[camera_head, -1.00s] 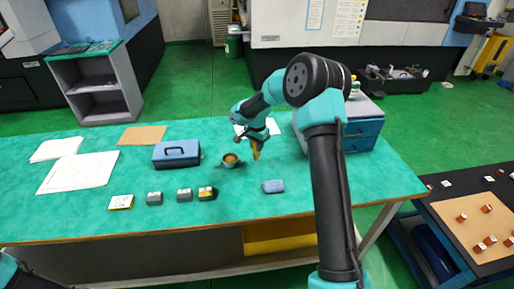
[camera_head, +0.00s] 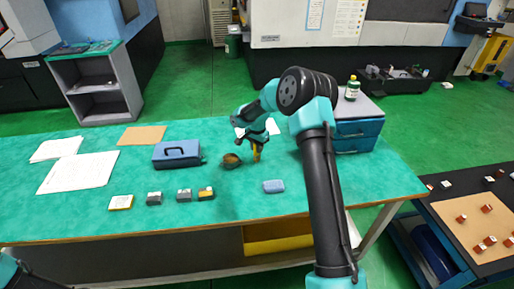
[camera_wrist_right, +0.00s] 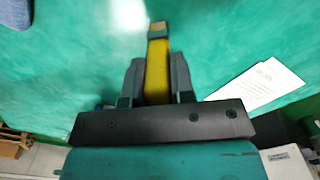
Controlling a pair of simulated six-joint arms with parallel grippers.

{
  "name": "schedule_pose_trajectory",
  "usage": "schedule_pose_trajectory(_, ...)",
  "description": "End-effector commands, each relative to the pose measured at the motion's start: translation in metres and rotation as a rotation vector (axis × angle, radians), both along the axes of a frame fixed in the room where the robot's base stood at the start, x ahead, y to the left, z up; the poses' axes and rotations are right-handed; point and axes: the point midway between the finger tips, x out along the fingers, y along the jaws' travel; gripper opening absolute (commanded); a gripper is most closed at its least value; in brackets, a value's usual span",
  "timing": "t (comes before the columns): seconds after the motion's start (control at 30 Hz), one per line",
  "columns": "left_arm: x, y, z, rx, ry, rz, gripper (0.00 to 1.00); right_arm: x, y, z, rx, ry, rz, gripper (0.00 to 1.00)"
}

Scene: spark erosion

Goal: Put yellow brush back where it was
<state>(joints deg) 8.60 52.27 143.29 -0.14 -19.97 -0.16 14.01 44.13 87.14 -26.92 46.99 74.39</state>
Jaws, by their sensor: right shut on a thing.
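The yellow brush (camera_head: 256,154) is held in my right gripper (camera_head: 254,147) above the green bench, pointing down. In the right wrist view the yellow brush (camera_wrist_right: 157,65) stands between the two dark fingers of my right gripper (camera_wrist_right: 155,82), with a tan end beyond the fingertips. A small round cup (camera_head: 231,161) with a brown inside is just left of the brush and looks tilted; I cannot tell whether they touch. My left gripper is out of view.
A blue toolbox (camera_head: 178,154) stands left of the cup. Several small blocks (camera_head: 184,195) line the bench front, with a blue block (camera_head: 273,186) right of them. A blue drawer cabinet (camera_head: 358,134) stands at the right. Paper (camera_wrist_right: 258,88) lies behind the gripper. Bare bench surrounds the cup.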

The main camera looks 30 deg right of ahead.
Motion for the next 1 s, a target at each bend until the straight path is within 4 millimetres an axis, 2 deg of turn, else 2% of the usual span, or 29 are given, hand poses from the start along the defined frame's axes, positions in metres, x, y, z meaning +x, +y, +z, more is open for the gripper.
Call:
schedule_pose_trajectory(0.37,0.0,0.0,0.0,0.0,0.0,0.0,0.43,0.0,0.0,-0.0034,0.0,0.0,0.0,0.0)
schedule_pose_trajectory(0.4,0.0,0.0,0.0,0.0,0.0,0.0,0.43,-0.0001,0.0,-0.0039,0.0,0.0,0.0,0.24)
schedule_pose_trajectory(0.63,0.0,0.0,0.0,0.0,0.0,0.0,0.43,0.0,0.0,-0.0035,0.0,-0.001,0.0,0.46)
schedule_pose_trajectory(0.67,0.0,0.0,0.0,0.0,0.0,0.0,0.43,0.0,0.0,-0.0035,0.0,0.0,0.0,0.48)
schedule_pose_trajectory(1.0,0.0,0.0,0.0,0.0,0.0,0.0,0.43,0.0001,-0.0001,0.0002,0.0,-0.001,-0.001,0.48)
